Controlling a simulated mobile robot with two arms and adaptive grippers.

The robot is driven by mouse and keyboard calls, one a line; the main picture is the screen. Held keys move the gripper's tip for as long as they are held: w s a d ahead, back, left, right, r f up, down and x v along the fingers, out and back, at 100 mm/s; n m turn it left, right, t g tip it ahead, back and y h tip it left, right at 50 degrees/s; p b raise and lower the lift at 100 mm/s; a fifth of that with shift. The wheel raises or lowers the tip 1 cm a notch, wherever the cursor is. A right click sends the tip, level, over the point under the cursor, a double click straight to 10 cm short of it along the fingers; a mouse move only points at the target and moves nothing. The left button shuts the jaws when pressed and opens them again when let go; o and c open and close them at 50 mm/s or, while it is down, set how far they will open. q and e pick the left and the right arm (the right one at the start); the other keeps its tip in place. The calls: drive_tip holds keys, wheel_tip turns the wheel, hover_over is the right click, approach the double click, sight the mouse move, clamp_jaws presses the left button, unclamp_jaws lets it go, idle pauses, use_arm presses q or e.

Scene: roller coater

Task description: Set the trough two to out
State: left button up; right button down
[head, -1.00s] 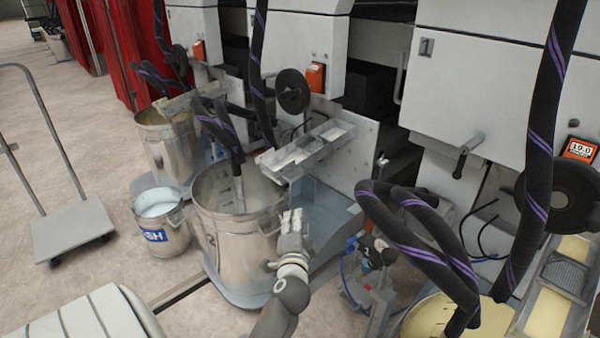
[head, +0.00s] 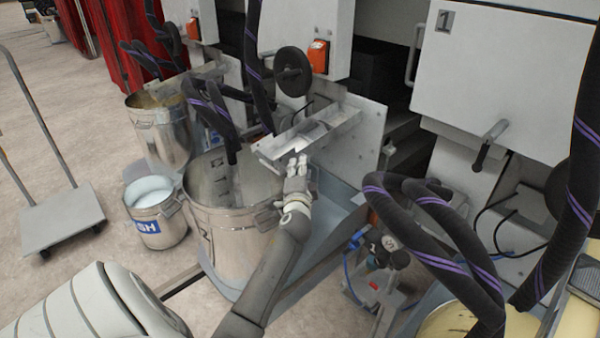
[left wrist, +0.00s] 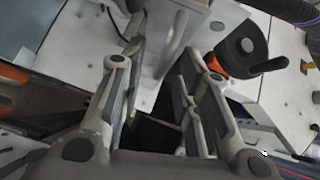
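Trough two is the pale metal trough (head: 275,146) on the middle machine, above the large steel bucket (head: 228,230). In the head view, my left gripper (head: 296,163) is just in front of the trough and over the bucket's right rim. The gripper hides part of the trough's near side. I cannot tell from the head view whether they touch. In the left wrist view, the fingers of my left gripper (left wrist: 165,75) are spread apart. A pale metal bar (left wrist: 173,38) shows between and beyond them, not gripped. My right gripper is in neither view.
Thick black hoses (head: 425,210) with purple stripes hang right of my left arm. A black handwheel (head: 293,71) and orange display (head: 318,56) sit above the trough. A small white-filled bucket (head: 152,205) and a cart (head: 62,220) stand left.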

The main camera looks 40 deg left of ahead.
use_arm(q)
drive_tip(key=shift+w+a, duration=0.4)
clamp_jaws()
